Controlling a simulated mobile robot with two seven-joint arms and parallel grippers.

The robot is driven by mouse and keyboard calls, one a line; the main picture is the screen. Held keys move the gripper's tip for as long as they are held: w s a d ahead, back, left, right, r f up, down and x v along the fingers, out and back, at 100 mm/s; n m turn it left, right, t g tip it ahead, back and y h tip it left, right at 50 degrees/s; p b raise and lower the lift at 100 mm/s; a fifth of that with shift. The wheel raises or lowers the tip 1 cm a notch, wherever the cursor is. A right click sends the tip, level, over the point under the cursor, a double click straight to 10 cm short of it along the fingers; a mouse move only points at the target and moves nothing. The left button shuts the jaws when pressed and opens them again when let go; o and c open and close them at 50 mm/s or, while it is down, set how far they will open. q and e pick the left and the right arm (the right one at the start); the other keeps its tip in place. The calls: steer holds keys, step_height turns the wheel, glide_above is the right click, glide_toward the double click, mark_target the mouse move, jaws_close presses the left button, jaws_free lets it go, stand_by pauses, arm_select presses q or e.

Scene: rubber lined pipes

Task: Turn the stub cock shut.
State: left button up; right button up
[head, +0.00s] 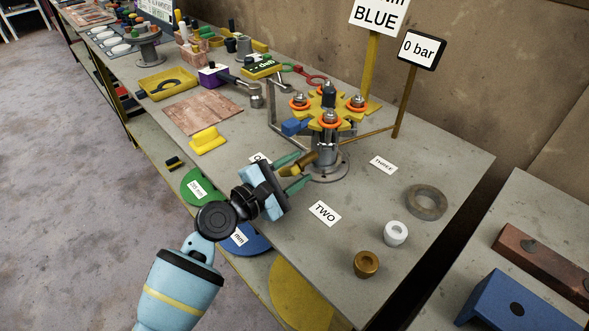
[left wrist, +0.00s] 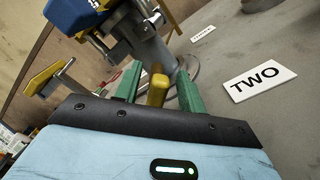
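A short brass-yellow stub (head: 303,160) juts sideways from the grey flanged pipe stand (head: 328,168); I take it for the stub cock. In the left wrist view the stub (left wrist: 158,90) lies between the green fingers, with a gap on each side. My left gripper (head: 304,167) is open around it, one finger either side; it also shows in the left wrist view (left wrist: 158,84). The fingers partly hide the stub in the head view. The cock's exact angle is hard to read. My right gripper is not in view.
A yellow star-shaped head (head: 327,108) with orange rings tops the stand. A "TWO" label (head: 325,213) lies close by, and a "THREE" label (head: 383,164) to the right. A gauge sign (head: 419,49) reads "0 bar". A grey ring (head: 427,202), white ring and brass ring stand front right.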

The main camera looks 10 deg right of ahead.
arm_select(q)
steer(key=shift+s+a, duration=0.15)
steer(key=shift+a, duration=0.1)
steer(key=shift+v, duration=3.6)
steer(key=shift+a, duration=0.1)
steer(key=c, duration=0.4)
steer(key=shift+a+r+m, duration=0.15)
steer(key=shift+r+m, duration=0.05)
steer(key=shift+m, duration=0.6)
steer(key=shift+c, duration=1.2)
steer(key=a+r+m, duration=0.1)
steer(key=m, duration=0.2)
steer(key=w+a+m+g+b, duration=0.1)
steer(key=m, duration=0.1)
steer(key=w+a+r+m+g, duration=0.1)
steer(key=m, duration=0.2)
steer(key=shift+w+a+r+m, duration=0.1)
steer(key=shift+r+m, duration=0.2)
steer(key=shift+r, duration=0.05)
jaws_close()
steer(key=shift+w+a+r+m+g+y+b, duration=0.2)
steer(key=shift+a+r+m, duration=0.45)
steer(key=shift+m, duration=0.95)
steer(key=shift+w+a+r+m+g+b, duration=0.15)
steer(key=shift+a+r+m+g+b, duration=0.35)
steer(key=shift+m, duration=1.1)
steer(key=shift+w+a+r+m+g+y+b, duration=0.15)
steer(key=shift+a+r+m, duration=0.6)
steer(key=shift+m, duration=0.85)
